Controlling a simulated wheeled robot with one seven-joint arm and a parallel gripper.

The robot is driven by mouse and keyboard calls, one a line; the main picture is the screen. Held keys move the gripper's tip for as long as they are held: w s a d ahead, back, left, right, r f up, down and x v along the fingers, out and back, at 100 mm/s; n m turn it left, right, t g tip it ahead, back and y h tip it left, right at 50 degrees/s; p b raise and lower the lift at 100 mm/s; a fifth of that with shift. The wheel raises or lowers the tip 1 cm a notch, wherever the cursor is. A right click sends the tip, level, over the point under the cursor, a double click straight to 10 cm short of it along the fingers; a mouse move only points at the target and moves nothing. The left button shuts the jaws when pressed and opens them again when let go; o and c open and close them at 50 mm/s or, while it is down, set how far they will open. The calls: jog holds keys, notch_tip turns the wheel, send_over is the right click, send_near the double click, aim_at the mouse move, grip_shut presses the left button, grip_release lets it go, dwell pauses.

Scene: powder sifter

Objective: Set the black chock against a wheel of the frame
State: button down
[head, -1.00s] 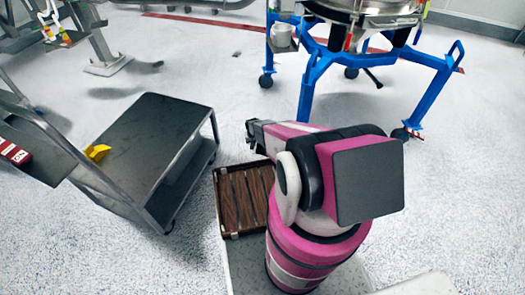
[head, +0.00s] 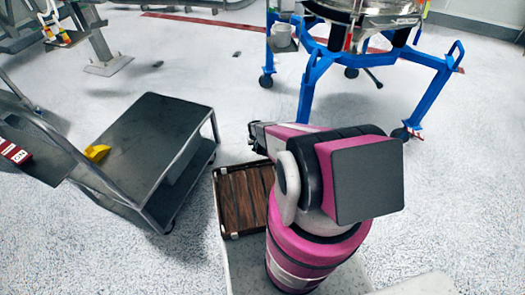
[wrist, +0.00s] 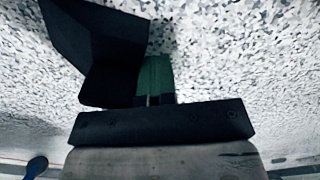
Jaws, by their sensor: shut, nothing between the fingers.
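The black chock (wrist: 95,45) is a dark wedge-shaped block, large at the upper left of the wrist view, over the speckled floor. My gripper (wrist: 155,78) has green fingers, closed together with nothing between them. The chock lies just left of the fingers; I cannot tell whether they touch. In the head view my gripper (head: 257,136) points left and is partly hidden by my arm; the chock cannot be made out there. The blue frame (head: 315,72) stands beyond my arm, with dark caster wheels, one at its left leg (head: 266,81) and one at its right front leg (head: 400,133).
A dark cart (head: 155,135) with a yellow item (head: 97,153) stands on the left. A brown slatted tray (head: 228,232) is beside my arm. Small dark bits (head: 237,54) lie on the floor. The floor between cart and frame is mostly clear.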

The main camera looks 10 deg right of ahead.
jog(key=shift+s+d, duration=0.7)
jog(key=shift+d, duration=0.35)
jog(key=shift+s+d, duration=0.7)
jog(key=shift+d, duration=0.35)
jog(key=shift+s+d, duration=0.7)
jog(key=shift+d, duration=0.35)
jog(key=shift+s+d+f, duration=0.2)
jog(key=shift+s+d, duration=0.5)
jog(key=shift+d, duration=0.2)
jog(key=shift+s+d+f, duration=0.15)
jog(key=shift+s+d, duration=0.55)
jog(key=shift+d, duration=0.15)
jog(key=shift+r, duration=0.15)
notch_tip(320, 180, up, 8)
jog(key=w+a, duration=0.1)
jog(key=shift+w+a+r, duration=0.2)
